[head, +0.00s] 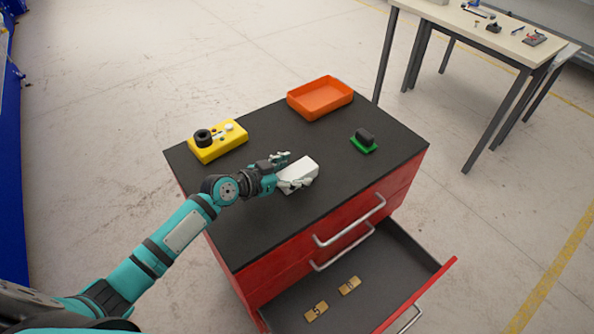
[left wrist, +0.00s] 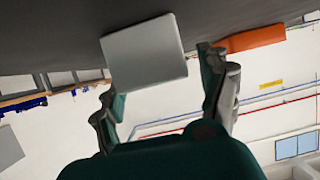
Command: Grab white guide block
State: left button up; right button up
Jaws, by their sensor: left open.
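The white guide block (head: 303,167) sits on the black top of the red cabinet, near its middle. My left gripper (head: 289,173) is open right at the block, coming from the left, with its fingers close to the block's near end. In the left wrist view the white block (left wrist: 145,52) shows as a pale slab ahead of my open left gripper (left wrist: 160,78), nearer the left finger. The right finger is apart from it. Contact with the left finger cannot be told. My right gripper is not in view.
A yellow block with a black knob (head: 217,141) stands to the left on the cabinet top (head: 250,232). An orange tray (head: 320,97) is at the back, and a green base with a black piece (head: 364,141) at the right. An open drawer (head: 395,285) holds brass pieces.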

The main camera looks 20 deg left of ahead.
pick_arm(q)
jog(key=shift+x, duration=0.9)
jog(key=shift+s, duration=0.1)
jog(key=shift+c, duration=0.3)
jog(key=c, duration=1.4)
